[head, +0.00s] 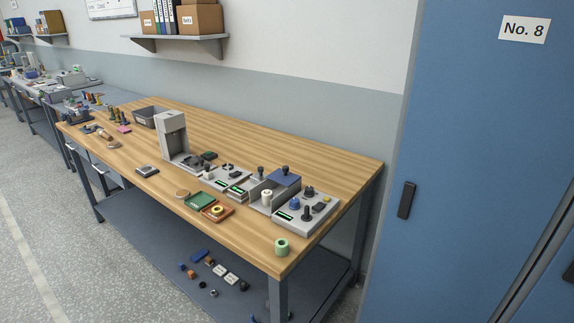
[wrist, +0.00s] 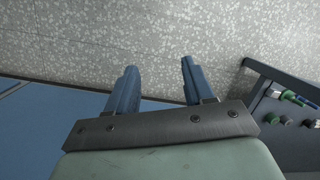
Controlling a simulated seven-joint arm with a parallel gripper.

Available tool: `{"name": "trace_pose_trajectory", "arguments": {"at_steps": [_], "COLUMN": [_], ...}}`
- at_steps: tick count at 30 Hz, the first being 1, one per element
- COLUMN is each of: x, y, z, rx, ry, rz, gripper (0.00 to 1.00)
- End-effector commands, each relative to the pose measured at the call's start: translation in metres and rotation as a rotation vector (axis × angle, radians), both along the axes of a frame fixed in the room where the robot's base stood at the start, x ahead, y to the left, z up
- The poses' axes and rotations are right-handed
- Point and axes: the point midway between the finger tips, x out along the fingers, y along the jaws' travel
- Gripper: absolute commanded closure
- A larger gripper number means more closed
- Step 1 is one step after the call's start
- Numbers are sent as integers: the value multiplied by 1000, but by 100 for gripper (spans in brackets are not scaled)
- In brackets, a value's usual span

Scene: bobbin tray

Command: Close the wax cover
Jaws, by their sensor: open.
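In the head view, a grey box-shaped unit (head: 262,187) stands near the right end of the wooden bench. A blue panel with a dark knob (head: 284,177) sits at its back right; it is probably the wax cover, though its exact angle is too small to tell. A white spool (head: 266,197) shows uncovered in front of the panel. My gripper (wrist: 157,78) shows only in the wrist view. Its two blue fingers are apart with nothing between them, and speckled floor lies beyond. It is away from the blue panel, which the wrist view does not show.
A control box with knobs (head: 306,209) stands right of the unit. A green spool (head: 282,247) is near the bench's front edge. An orange tray (head: 218,213) and a grey upright machine (head: 172,137) stand to the left. A tall blue cabinet (head: 480,180) is at the right. The bench's back strip is clear.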

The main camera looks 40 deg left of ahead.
Motion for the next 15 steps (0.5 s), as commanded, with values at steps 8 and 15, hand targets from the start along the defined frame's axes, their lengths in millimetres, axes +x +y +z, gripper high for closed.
{"name": "trace_pose_trajectory", "arguments": {"at_steps": [8, 15], "x": [75, 125], "y": [63, 123], "z": [57, 118], "rx": [74, 135], "ry": [-166, -307], "rz": [177, 329], "gripper": [48, 48]}}
